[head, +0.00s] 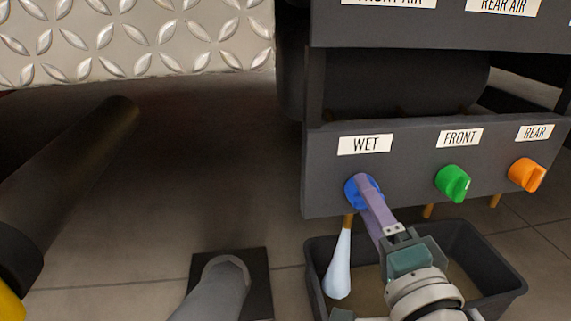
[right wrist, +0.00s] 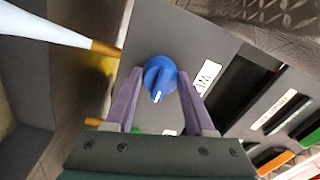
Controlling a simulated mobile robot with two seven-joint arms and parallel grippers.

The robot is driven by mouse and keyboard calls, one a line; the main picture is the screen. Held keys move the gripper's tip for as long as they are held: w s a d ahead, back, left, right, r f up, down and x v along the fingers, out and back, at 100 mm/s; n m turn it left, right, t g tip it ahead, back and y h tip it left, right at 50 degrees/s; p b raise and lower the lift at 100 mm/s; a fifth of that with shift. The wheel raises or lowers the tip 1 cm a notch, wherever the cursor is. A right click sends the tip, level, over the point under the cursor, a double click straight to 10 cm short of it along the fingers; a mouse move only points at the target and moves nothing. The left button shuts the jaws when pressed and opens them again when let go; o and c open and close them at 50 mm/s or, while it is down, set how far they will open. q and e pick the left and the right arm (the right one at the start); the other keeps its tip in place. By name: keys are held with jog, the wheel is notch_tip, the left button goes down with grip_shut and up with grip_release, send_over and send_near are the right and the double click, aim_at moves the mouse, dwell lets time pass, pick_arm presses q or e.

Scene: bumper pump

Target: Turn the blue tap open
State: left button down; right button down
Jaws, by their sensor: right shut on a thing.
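The blue tap (head: 351,190) sits on the dark panel (head: 330,190) under the WET label (head: 365,144). In the head view it is partly hidden by my right gripper (head: 366,188). In the right wrist view the blue tap (right wrist: 160,78) shows a white mark on its handle, and the purple fingers of my right gripper (right wrist: 160,88) stand on either side of it, shut on it. A pale white stream (head: 340,265) flares down from the brass outlet (head: 348,221) below the tap; it also shows in the right wrist view (right wrist: 50,28). My left gripper is out of view.
A green tap (head: 452,182) under FRONT and an orange tap (head: 526,174) under REAR are to the right. A black bin (head: 490,265) stands below the panel. Diamond-plate metal (head: 140,40) is at upper left. Tiled floor (head: 90,275) lies left.

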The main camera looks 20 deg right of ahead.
dwell(0.5)
jog(key=shift+c, duration=1.3)
grip_release()
jog(key=p+v, duration=0.3)
jog(key=v, duration=0.7)
